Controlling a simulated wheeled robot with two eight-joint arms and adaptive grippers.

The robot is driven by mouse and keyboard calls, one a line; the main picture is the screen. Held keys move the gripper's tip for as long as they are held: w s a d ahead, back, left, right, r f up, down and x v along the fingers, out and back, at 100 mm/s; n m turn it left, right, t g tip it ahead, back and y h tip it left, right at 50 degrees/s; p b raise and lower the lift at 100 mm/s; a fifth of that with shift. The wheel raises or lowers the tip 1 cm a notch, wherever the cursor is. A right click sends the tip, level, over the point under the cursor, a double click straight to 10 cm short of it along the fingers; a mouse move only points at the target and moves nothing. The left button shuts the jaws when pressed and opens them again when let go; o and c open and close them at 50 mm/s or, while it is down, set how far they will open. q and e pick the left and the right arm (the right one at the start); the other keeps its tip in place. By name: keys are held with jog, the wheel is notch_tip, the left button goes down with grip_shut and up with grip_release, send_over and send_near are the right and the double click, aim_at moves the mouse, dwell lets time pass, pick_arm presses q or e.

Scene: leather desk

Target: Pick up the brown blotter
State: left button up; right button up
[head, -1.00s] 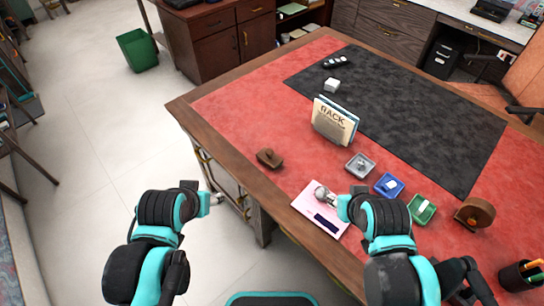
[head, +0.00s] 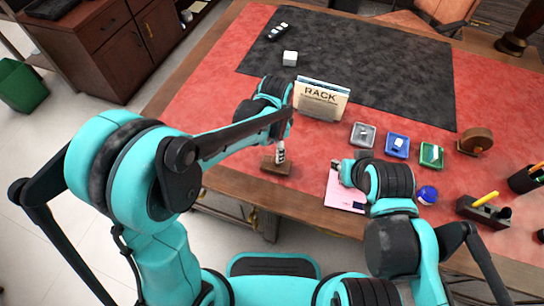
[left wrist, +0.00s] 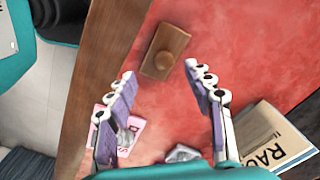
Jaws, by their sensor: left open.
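The brown blotter (head: 268,166) is a small wooden block with a round knob, lying on the red leather near the desk's front edge. In the left wrist view the blotter (left wrist: 176,40) lies just beyond and between the spread fingertips. My left gripper (head: 281,152) is above it in the head view and hides part of it. The left gripper (left wrist: 160,72) is open, with nothing between its fingers. My right gripper (head: 340,170) is over the pink paper (head: 338,194); its fingers are too small and covered to read.
Grey (head: 363,135), blue (head: 397,145) and green (head: 432,155) trays sit to the right, with a brown round dispenser (head: 475,141) beyond. A black mat (head: 365,65) covers the back. Red leather left of the blotter is free.

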pick_arm(q)
jog(key=shift+w+d+f, duration=0.15)
jog(key=shift+f, duration=0.25)
notch_tip(320, 180, down, 3)
jog(key=shift+d+r+b, duration=0.15)
jog(key=shift+r+b, duration=0.05)
jog(key=shift+b, duration=0.45)
jog(key=f, duration=0.1)
jog(key=f+b, duration=0.1)
jog(key=f, duration=0.1)
jog(key=f+b, duration=0.1)
jog(key=f, duration=0.1)
jog(key=shift+w, duration=0.3)
jog(key=shift+r, duration=0.1)
grip_shut()
